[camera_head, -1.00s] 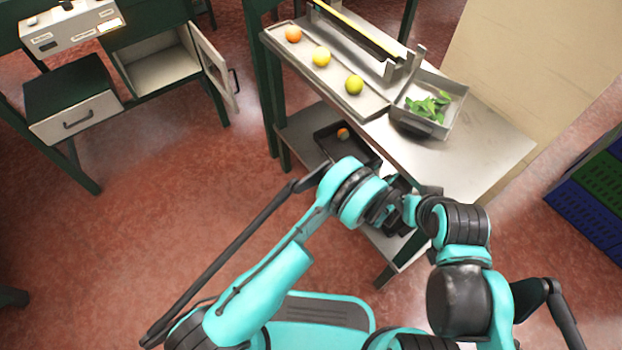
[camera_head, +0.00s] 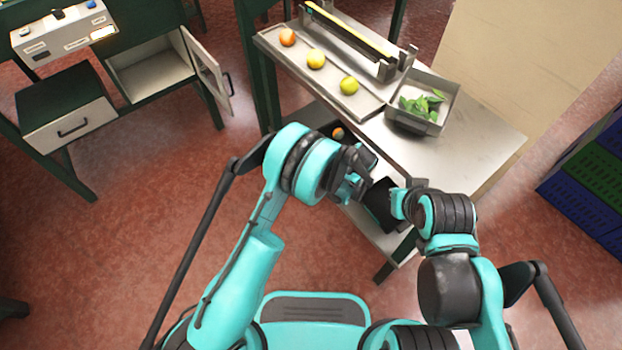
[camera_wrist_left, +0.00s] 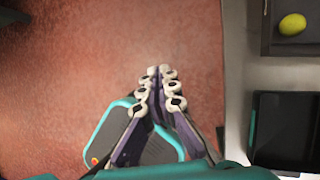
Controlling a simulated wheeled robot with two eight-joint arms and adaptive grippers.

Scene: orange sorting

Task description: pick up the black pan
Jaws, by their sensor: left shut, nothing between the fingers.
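A black, square-cornered thing that looks like the pan (camera_head: 381,206) is at the lower shelf in the head view, partly covered by my arms. In the left wrist view a flat black pan shape (camera_wrist_left: 286,128) lies at the right edge, cut off by the frame. My left gripper (camera_wrist_left: 160,84) is shut and empty, left of the pan over the floor, apart from it. In the head view my left wrist is just left of the black thing. My right arm's end (camera_head: 400,204) is close to its right side; its fingers cannot be made out.
A dark tray (camera_head: 317,141) with an orange fruit (camera_head: 338,132) lies on the lower shelf, under the table top (camera_head: 478,150). The top holds a fruit tray (camera_head: 323,83) and a metal bin of leaves (camera_head: 415,122).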

